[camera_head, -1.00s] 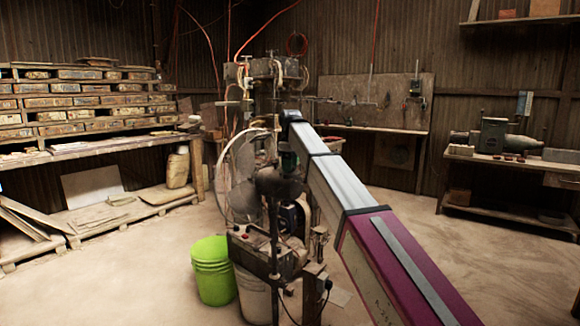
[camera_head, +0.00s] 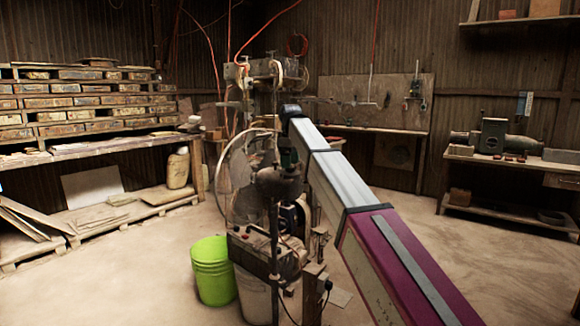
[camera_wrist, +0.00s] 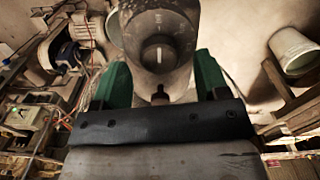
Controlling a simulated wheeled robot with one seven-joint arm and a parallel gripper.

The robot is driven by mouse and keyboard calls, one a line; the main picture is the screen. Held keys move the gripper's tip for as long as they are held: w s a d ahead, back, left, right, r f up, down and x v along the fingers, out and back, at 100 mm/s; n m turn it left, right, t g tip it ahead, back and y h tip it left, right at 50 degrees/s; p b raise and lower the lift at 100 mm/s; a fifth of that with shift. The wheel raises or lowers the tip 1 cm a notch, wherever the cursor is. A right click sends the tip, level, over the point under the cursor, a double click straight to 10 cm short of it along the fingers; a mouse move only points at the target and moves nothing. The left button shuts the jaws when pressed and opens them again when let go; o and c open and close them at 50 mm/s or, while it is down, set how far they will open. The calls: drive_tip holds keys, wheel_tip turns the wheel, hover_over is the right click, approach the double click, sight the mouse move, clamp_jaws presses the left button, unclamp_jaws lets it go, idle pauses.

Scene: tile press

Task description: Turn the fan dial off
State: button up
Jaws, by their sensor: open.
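The fan (camera_head: 226,176) stands at the machine in the middle of the head view, its round guard facing left. In the wrist view, the fan dial (camera_wrist: 158,54) is a dark round knob with a near-vertical white mark, on the grey cylindrical fan housing (camera_wrist: 181,68). My gripper (camera_wrist: 161,62) is open, with one green finger on each side of the housing. The dial lies in the gap ahead of the fingers, and I see no contact with it. In the head view my gripper (camera_head: 287,160) is partly hidden beside the fan housing.
A green bucket (camera_head: 211,270) stands on the floor left of the machine base. A pale bucket (camera_wrist: 294,50) shows at right in the wrist view. Shelves with wooden trays (camera_head: 75,100) line the left wall. Open floor lies left and right of the machine.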

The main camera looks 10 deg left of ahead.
wheel_tip(320, 180, up, 9)
idle(0.3)
